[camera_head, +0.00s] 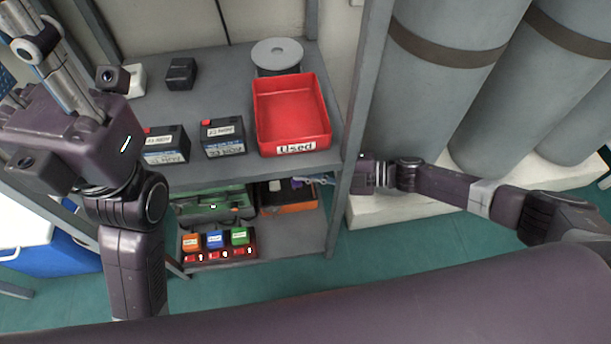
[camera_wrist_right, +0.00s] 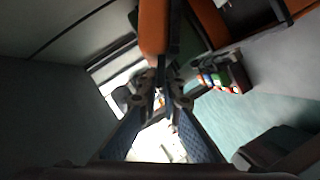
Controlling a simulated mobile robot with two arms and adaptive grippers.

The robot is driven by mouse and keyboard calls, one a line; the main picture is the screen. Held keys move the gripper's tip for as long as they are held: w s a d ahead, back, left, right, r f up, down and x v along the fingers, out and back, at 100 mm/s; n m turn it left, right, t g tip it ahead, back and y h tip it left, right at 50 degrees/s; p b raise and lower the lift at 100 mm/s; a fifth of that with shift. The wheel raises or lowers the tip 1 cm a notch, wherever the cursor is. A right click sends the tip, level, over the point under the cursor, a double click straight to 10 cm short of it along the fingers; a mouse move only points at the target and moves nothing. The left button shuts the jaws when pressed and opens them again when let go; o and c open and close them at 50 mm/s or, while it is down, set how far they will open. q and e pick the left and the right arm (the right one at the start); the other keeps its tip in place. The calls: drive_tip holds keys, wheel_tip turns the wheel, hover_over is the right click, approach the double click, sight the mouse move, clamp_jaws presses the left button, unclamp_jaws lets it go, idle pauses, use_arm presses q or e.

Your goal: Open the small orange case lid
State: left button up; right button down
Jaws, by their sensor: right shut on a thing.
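The small orange case (camera_head: 288,209) is on the lower shelf, below the red bin. Its orange front edge and a dark inside show in the head view; the upper shelf hides its back. In the right wrist view an orange strip, seemingly its lid (camera_wrist_right: 154,28), stands apart from another orange part, seemingly the case body (camera_wrist_right: 208,22). My right gripper (camera_wrist_right: 160,88) is shut at the near end of the lid strip. In the head view its fingers are hidden behind the shelf post. My left gripper (camera_head: 40,50) is raised at the upper left, away from the case.
A green case (camera_head: 205,205) and a charger (camera_head: 220,256) with orange, blue and green packs share the lower shelf. Above are a red bin (camera_head: 290,105), batteries (camera_head: 223,137) and a reel (camera_head: 277,54). A grey post (camera_head: 362,100) and large cylinders (camera_head: 440,90) stand at right.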

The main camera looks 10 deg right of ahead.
drive_tip(key=shift+w+d+r, duration=0.1)
drive_tip(key=shift+w+r, duration=0.2)
drive_tip(key=shift+w, duration=0.05)
drive_tip(key=c, duration=2.1)
unclamp_jaws()
drive_tip(key=shift+r, duration=0.1)
wheel_tip(320, 180, up, 10)
